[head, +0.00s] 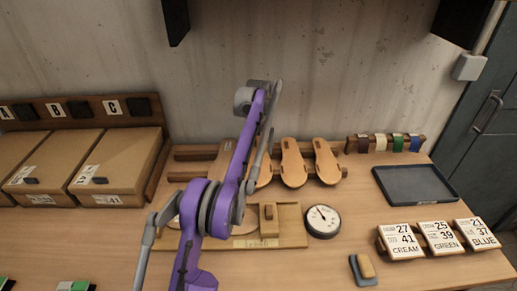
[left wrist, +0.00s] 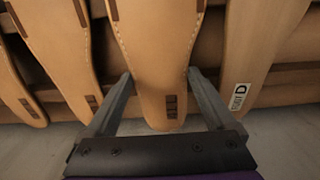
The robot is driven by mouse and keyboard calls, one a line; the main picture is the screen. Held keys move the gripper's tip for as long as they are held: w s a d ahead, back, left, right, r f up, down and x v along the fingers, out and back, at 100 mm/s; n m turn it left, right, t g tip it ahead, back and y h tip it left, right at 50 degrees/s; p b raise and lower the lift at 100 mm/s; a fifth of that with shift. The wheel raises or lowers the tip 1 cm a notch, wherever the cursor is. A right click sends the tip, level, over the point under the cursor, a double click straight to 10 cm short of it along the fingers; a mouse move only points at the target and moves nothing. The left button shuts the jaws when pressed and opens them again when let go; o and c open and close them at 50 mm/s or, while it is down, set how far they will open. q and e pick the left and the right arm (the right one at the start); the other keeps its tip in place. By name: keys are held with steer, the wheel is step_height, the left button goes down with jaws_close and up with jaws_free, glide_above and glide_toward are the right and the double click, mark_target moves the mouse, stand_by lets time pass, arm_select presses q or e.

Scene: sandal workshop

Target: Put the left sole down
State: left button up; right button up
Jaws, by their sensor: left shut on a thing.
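My left gripper (left wrist: 160,74) is shut on a tan sole (left wrist: 157,28), with one finger along each side near its narrower end. The held sole lies in line with its neighbours at the wooden rack (left wrist: 280,80); whether it rests on the rails or is just clear of them, I cannot tell. In the head view my purple left arm reaches to the rack and hides most of this sole (head: 264,172) and the fingers. A sole with a D label (left wrist: 265,35) is on the right in the left wrist view. My right gripper is not in view.
Two more soles (head: 293,165) (head: 327,162) stand on the rack to the right. In front are a wooden board with a block (head: 269,220) and a round dial (head: 322,221). A dark tray (head: 415,184) and number cards (head: 440,237) are right; cardboard boxes (head: 115,165) are left.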

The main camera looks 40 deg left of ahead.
arm_select(q)
steer(key=shift+f, duration=0.45)
steer(key=o, duration=1.2)
steer(key=shift+o, duration=0.2)
